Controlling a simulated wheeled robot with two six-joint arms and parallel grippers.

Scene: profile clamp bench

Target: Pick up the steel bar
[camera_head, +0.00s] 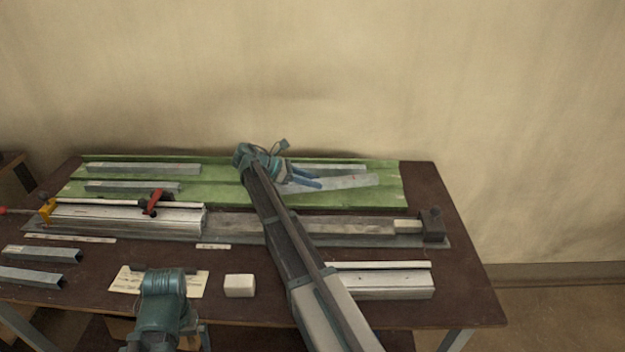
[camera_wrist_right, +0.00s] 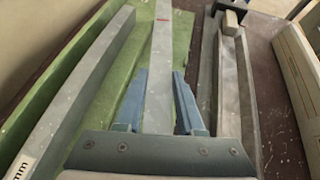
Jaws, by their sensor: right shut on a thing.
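The steel bar (camera_head: 350,182) is a flat grey bar with a small red mark, at the right part of the green tray. In the right wrist view the bar (camera_wrist_right: 160,55) runs lengthwise between the fingers. My right gripper (camera_head: 320,180) reaches over the tray and its blue fingers are shut on the bar; they also show in the right wrist view (camera_wrist_right: 159,74). The bar's near end is hidden by the gripper. It lies at a slant; I cannot tell whether it touches the tray. My left arm's teal wrist shows at the bottom, its fingers not clearly seen.
The green tray (camera_head: 218,183) holds more grey bars (camera_head: 143,168). In front lies a long clamp fixture with a red-handled clamp (camera_head: 153,202) and a dark end stop (camera_head: 432,224). A white block (camera_head: 239,286), square tubes (camera_head: 40,253) and a pale profile (camera_head: 385,285) are nearer.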

